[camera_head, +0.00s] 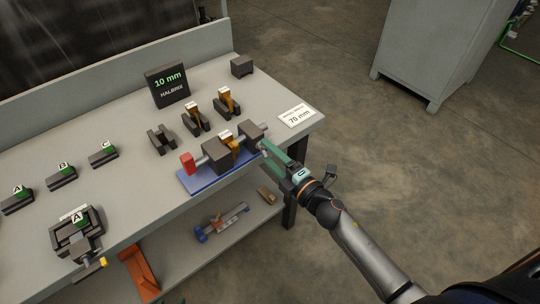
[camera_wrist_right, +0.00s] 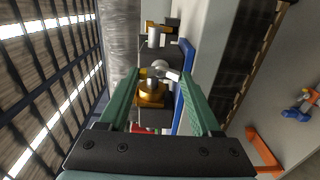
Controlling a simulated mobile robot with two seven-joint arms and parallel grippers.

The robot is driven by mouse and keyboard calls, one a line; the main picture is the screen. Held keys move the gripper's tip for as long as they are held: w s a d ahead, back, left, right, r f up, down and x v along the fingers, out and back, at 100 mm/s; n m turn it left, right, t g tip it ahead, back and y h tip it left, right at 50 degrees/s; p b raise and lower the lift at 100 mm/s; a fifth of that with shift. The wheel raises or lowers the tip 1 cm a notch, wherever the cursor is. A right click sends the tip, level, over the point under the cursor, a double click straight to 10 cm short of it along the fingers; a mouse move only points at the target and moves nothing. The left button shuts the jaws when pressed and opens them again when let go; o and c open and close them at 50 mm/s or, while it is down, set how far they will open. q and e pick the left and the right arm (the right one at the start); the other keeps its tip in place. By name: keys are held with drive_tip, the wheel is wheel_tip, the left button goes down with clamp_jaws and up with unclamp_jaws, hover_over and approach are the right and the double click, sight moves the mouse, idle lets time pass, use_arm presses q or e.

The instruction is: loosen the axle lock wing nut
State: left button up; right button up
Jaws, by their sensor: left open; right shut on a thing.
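A fixture on a blue base (camera_head: 196,184) stands at the front edge of the table. It carries dark blocks (camera_head: 215,156), a grey axle, a red end block (camera_head: 187,163) and a brass-and-white piece. My right gripper (camera_head: 265,149) reaches in from the right to the fixture's right end. In the right wrist view its green fingers (camera_wrist_right: 160,76) are around a small pale metal part (camera_wrist_right: 160,67), which looks like the wing nut, in front of a brass round part (camera_wrist_right: 152,94). The fingers are shut on it; the exact contact is hard to see. My left gripper is not in view.
Behind the fixture are dark holders with brass pieces (camera_head: 195,120), a "10 mm" sign (camera_head: 167,85) and a "70 mm" card (camera_head: 297,116). Blocks labelled A, B and C stand left. A lower shelf holds an orange bracket (camera_head: 140,273).

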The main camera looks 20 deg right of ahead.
use_arm(q)
drive_tip(key=shift+w+d+r, duration=0.1)
drive_tip(key=shift+w+d, duration=0.1)
use_arm(e)
drive_tip(key=shift+n, duration=0.6)
drive_tip(key=o, duration=1.4)
drive_tip(key=shift+s, duration=0.1)
use_arm(q)
drive_tip(key=shift+w+d+f+b, duration=0.3)
drive_tip(key=shift+d+f+b, duration=0.1)
drive_tip(key=shift+b, duration=0.45)
use_arm(e)
drive_tip(key=v, duration=1.2)
drive_tip(key=shift+s+d, duration=0.1)
drive_tip(key=shift+s, duration=0.05)
use_arm(q)
drive_tip(key=shift+r, duration=0.1)
